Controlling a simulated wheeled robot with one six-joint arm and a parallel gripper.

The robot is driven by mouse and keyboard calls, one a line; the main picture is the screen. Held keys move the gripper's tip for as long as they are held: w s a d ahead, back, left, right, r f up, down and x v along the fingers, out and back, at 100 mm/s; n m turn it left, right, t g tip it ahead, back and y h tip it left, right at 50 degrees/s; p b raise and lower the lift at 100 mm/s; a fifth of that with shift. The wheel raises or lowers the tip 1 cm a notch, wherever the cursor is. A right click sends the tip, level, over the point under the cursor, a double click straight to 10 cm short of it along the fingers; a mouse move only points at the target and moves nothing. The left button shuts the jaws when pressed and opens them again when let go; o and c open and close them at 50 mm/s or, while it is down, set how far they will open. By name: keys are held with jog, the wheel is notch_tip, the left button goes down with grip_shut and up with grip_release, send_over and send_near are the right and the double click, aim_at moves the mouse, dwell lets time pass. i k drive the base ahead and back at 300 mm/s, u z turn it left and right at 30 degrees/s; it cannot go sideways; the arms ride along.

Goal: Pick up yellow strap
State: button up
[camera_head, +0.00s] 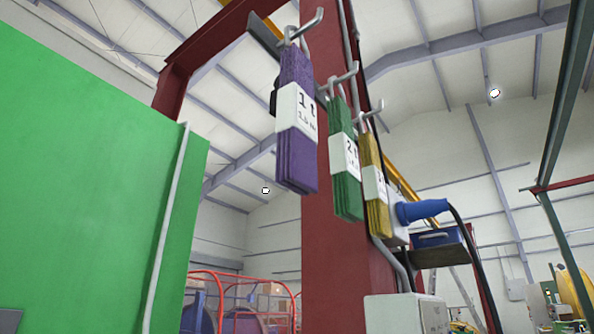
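The yellow strap (373,183) hangs folded from a hook on the red steel column, with a white label around its middle. It is the rightmost and farthest of three hanging straps. A green strap (346,180) labelled "2 t" hangs just left of it, and a purple strap (296,160) labelled "1 t" hangs nearest, left of the green one. The straps hang close together, and the green strap stands close beside the yellow strap's left edge. My gripper is not in view.
A blue plug (421,211) with a black cable sits just right of the yellow strap. A grey box (405,314) is below, by the red column (330,262). A large green panel (85,180) fills the left side. Red railings (240,300) stand behind.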

aim_at(375, 194)
jog(key=z, duration=0.25)
jog(key=k, duration=0.65)
jog(key=z, duration=0.8)
jog(key=i, duration=1.1)
jog(key=u, duration=0.8)
